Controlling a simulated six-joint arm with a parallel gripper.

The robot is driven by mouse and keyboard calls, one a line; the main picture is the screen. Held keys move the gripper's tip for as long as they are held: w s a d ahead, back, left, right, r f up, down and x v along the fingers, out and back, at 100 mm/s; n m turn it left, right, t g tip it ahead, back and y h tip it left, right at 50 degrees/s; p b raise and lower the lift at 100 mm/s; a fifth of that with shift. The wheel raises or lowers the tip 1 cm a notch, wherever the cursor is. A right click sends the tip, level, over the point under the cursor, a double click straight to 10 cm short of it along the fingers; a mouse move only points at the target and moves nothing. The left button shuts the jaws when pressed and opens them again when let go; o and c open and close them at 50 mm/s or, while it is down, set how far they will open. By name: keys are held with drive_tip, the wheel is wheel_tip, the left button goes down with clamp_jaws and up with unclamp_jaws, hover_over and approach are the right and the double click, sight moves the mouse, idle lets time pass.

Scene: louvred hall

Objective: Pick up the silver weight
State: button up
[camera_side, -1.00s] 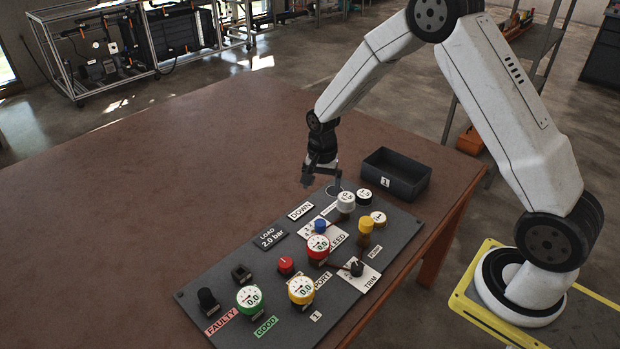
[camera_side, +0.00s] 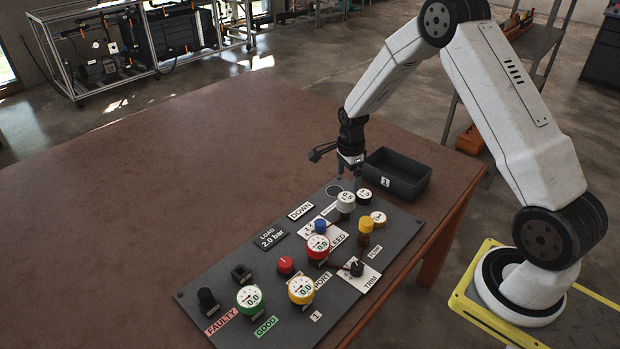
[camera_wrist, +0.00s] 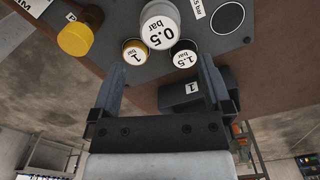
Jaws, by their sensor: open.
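The silver weight (camera_side: 346,201), a cylinder marked 0.5 bar, stands upright on the dark panel (camera_side: 216,275) near its far right end. In the wrist view the silver weight (camera_wrist: 158,22) lies ahead, beyond the fingertips and roughly centred between them. My gripper (camera_side: 350,160) is above the panel's far edge, behind the weight and apart from it. In the wrist view my gripper (camera_wrist: 160,72) has its fingers spread wide with nothing held between them.
A black 1.5 bar weight (camera_wrist: 184,54) and a yellow 1 bar weight (camera_wrist: 135,52) stand close to the silver one. A black bin (camera_side: 397,174) labelled 1 is right of my gripper. Gauges and knobs fill the panel's near part. The table's left side (camera_side: 150,170) is clear.

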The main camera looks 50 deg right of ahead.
sight(347, 197)
drive_tip(key=shift+d, duration=0.1)
drive_tip(key=shift+f, duration=0.2)
drive_tip(key=shift+f, duration=1.15)
drive_tip(key=shift+f, duration=2.6)
drive_tip(key=c, duration=1.3)
